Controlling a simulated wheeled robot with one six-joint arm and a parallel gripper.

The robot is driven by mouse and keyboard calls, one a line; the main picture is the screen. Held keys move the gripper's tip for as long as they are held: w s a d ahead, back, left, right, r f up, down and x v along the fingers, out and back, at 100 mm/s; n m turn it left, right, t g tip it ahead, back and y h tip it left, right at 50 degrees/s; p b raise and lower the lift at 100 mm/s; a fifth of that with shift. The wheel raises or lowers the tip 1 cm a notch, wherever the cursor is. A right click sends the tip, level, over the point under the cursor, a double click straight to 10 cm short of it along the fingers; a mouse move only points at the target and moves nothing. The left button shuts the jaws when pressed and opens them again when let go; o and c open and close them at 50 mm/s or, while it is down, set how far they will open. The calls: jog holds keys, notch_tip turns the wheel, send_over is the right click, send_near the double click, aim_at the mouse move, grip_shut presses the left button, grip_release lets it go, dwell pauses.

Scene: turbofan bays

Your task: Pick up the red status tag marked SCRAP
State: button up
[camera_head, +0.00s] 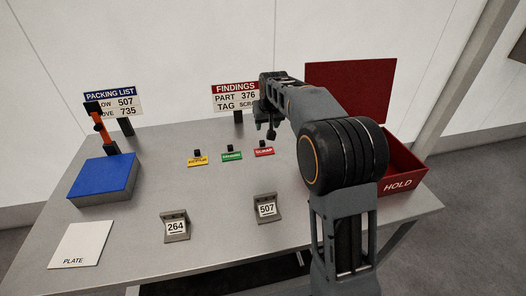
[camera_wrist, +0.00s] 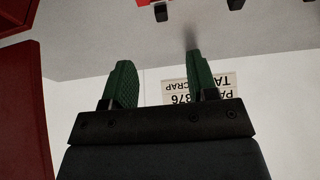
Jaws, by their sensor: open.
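The red status tag marked SCRAP (camera_head: 264,152) lies on the grey table, at the right end of a row of three tags, with a small black knob at its back edge. My gripper (camera_head: 266,127) is above and behind the red tag in the head view, apart from it. In the wrist view my gripper (camera_wrist: 158,82) shows two green fingers spread apart with nothing between them. Part of a red tag (camera_wrist: 171,3) with a black knob shows at the top edge there.
A green tag (camera_head: 231,156) and a yellow tag (camera_head: 198,161) lie left of the red one. A red HOLD bin (camera_head: 398,186) stands at right. The FINDINGS sign (camera_head: 236,95) stands behind. Brackets marked 264 (camera_head: 175,227) and 507 (camera_head: 266,209) stand in front. A blue box (camera_head: 103,177) is at left.

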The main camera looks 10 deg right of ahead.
send_near(263, 143)
jog(key=x, duration=0.2)
jog(key=shift+w+f, duration=0.15)
jog(key=shift+f, duration=0.2)
jog(key=shift+p+x, duration=0.45)
jog(key=shift+x, duration=2.85)
jog(key=shift+r, duration=0.1)
jog(key=shift+c, duration=0.3)
grip_shut()
jog(key=shift+r, duration=0.1)
